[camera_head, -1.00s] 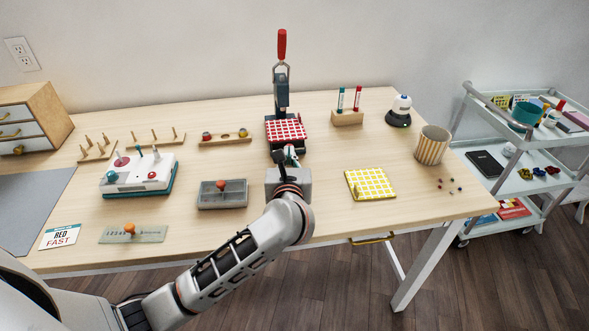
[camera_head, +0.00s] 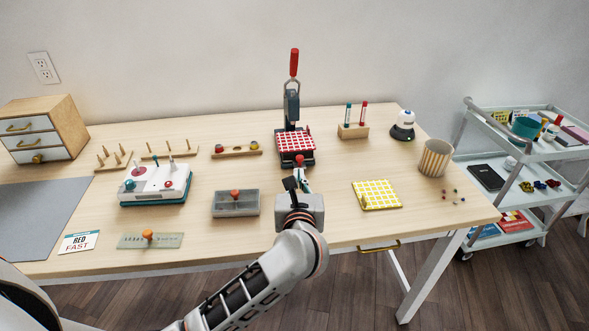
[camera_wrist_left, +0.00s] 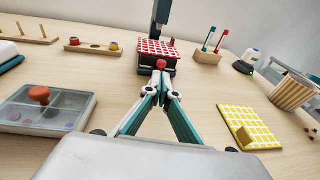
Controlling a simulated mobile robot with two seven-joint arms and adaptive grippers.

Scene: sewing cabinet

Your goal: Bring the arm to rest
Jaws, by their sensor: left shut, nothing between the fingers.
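My left gripper (camera_head: 301,178) is over the table in front of the press. Its teal fingers are shut with nothing between them, and they show in the left wrist view (camera_wrist_left: 160,86). The press (camera_head: 292,108) has a red handle and a red-and-white checked top (camera_head: 293,142). A small red knob (camera_wrist_left: 161,64) shows just beyond the fingertips; whether they touch it I cannot tell. My left arm reaches in from the bottom of the head view. My right gripper is out of view.
Near the gripper are a grey compartment box (camera_head: 236,208) on the left and a yellow checked pad (camera_head: 376,194) on the right. A striped cup (camera_head: 435,158) stands farther right. A white device (camera_head: 156,182) sits left. Bare wood lies between them.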

